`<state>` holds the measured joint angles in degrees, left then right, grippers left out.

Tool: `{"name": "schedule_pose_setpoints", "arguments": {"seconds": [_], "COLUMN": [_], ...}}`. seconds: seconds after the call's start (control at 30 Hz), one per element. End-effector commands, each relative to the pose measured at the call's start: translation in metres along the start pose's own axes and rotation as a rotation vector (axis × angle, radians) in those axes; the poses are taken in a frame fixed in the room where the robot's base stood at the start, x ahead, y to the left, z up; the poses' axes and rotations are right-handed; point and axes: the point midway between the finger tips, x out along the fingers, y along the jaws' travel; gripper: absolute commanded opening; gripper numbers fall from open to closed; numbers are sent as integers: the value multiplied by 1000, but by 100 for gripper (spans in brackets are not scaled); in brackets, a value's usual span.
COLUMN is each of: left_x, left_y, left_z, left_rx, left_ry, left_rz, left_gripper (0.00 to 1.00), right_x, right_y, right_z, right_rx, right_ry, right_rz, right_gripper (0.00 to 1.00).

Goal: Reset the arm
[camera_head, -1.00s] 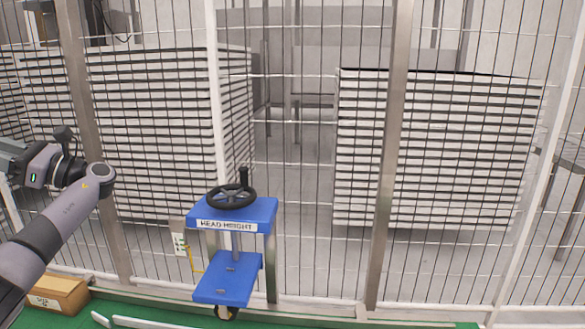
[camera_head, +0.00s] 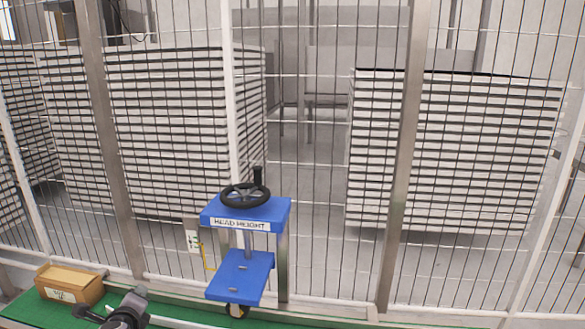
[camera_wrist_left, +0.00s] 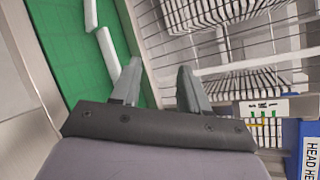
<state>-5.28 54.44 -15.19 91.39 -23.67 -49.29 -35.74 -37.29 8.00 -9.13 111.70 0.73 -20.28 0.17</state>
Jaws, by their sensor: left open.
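My left arm shows only as a dark wrist part at the bottom left of the head view; its fingers are not clear there. In the left wrist view my left gripper (camera_wrist_left: 158,88) is open, its two grey fingers apart with nothing between them. Beyond the fingers lie the green floor and the wire fence. My right gripper is in neither view.
A blue cart (camera_head: 242,275) with a black handwheel (camera_head: 245,194) and a "HEAD HEIGHT" label stands before the wire fence. A cardboard box (camera_head: 70,284) sits at the lower left. White bars (camera_wrist_left: 108,52) lie on the green floor (camera_wrist_left: 60,60). Stacked white trays (camera_head: 480,150) are behind the fence.

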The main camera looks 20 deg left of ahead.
Motion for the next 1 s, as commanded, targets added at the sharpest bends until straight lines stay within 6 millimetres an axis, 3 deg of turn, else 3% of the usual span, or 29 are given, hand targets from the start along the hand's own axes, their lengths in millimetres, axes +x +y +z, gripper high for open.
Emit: {"name": "schedule_pose_setpoints", "arguments": {"seconds": [0.03,0.2,0.4,0.53,0.77,1.0], "left_x": [-15,-75,-148,-194,-217,-256], "left_y": [18,59,87,96,102,97], "left_z": [-25,-93,-141,-159,-196,-244], "left_rx": [-77,-379,-699,-892,-1102,-1375], "left_ry": [104,410,661,780,763,748], "left_rz": [18,118,287,413,466,553], "left_gripper": [45,45,45,45,45,45], "right_x": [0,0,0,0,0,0], "right_y": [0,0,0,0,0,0], "right_z": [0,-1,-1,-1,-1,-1], "right_rx": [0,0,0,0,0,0], "right_ry": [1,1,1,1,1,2], "right_rz": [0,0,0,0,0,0], "right_gripper": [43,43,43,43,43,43]}}
